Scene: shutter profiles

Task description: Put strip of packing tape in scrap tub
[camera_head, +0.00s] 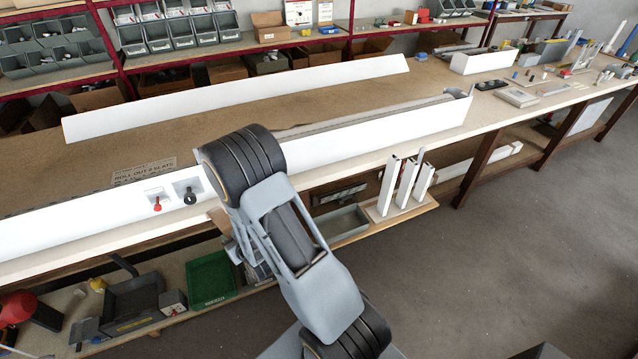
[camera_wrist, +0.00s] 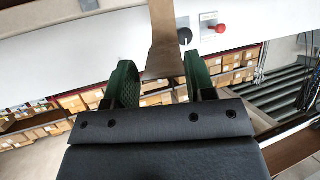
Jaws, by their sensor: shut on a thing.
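In the wrist view my gripper (camera_wrist: 161,72) has two green fingers with a brown strip of packing tape (camera_wrist: 163,38) between them. The gripper is shut on the strip, which extends up in front of a white panel. In the head view my arm hides most of the gripper, and a small tan piece, perhaps the strip, shows at the bench's front edge. On the lower shelf in the head view are a green tub (camera_head: 211,279) and a dark tray (camera_head: 132,304) with a yellow label. I cannot read the labels to tell which is the scrap tub.
A long white profile (camera_head: 330,139) runs along the bench front, with a red knob (camera_head: 157,203) and a black knob (camera_head: 190,196). A grey tray (camera_head: 342,225) and upright white pieces (camera_head: 408,187) stand on a lower ledge. The floor at right is clear.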

